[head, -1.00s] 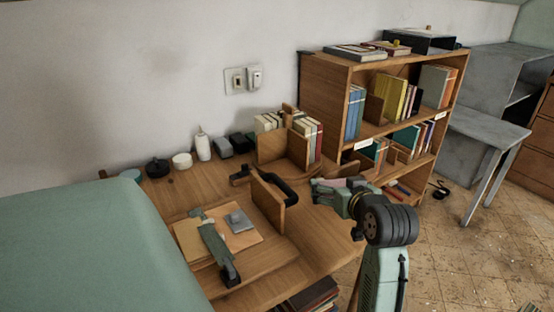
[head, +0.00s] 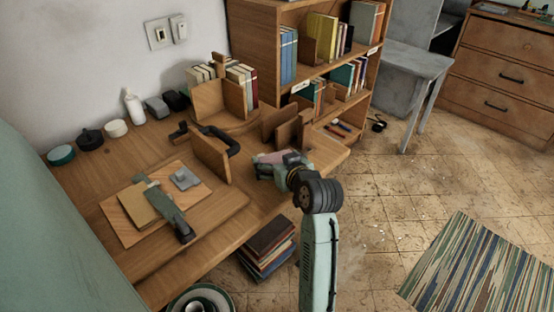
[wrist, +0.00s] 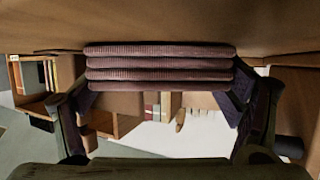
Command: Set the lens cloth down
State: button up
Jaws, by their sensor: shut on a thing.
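The lens cloth (wrist: 160,63) is a folded, ribbed, mauve-purple stack of several layers in the wrist view. It spans the space between the two dark fingers of my gripper (wrist: 161,88), which is shut on it. In the head view, my gripper (head: 264,168) is over the right part of the wooden desk (head: 150,140), with a pinkish strip of the cloth (head: 271,157) showing at its top. Whether the cloth touches the desk is hard to tell.
A wooden upright with a black clamp (head: 231,141) stands left of my gripper. Wooden bookends (head: 284,128) stand just behind it. A board with an envelope (head: 137,207) and grey pieces lies left. Stacked books (head: 268,247) sit below the desk's front edge.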

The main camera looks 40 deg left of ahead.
jog(key=shift+f, duration=0.15)
jog(key=o, duration=1)
jog(key=shift+r, duration=0.25)
jog(key=shift+s+d, duration=0.15)
jog(key=shift+d, duration=0.15)
jog(key=b+v, duration=0.1)
jog(key=v, duration=1)
jog(key=shift+s+d+r, duration=0.1)
jog(key=shift+s, duration=0.05)
